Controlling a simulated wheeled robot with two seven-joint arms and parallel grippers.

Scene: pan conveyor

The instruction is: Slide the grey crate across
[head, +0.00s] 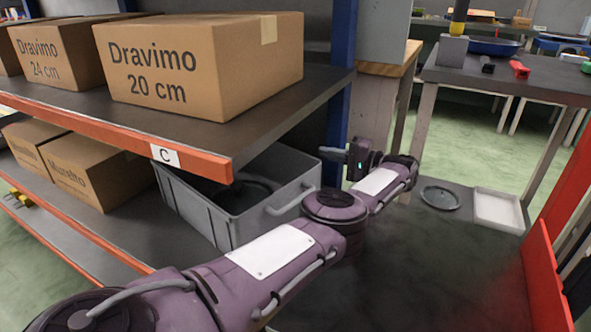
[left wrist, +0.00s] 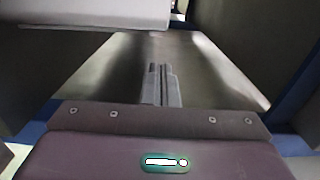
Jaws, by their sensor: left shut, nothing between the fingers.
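The grey crate (head: 193,203) stands on the lower shelf under the label C, partly hidden by the upper shelf and my left arm. A dark object, perhaps a pan, lies inside it, and a light handle shows on its right side. My left gripper (head: 328,153) is beyond the crate's right rear corner, pointing left, its fingers shut and empty. The head view does not show clearly whether it touches the crate. In the left wrist view the shut fingers (left wrist: 160,78) are over a grey surface. A pale grey edge at upper left there may be the crate. My right gripper is not in view.
Cartons (head: 200,65) stand on the orange-edged upper shelf (head: 222,140), which overhangs the crate. A blue post (head: 340,95) rises behind. On the dark surface at right are a round dark dish (head: 440,197) and a white tray (head: 497,209). A red panel (head: 545,275) stands at far right.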

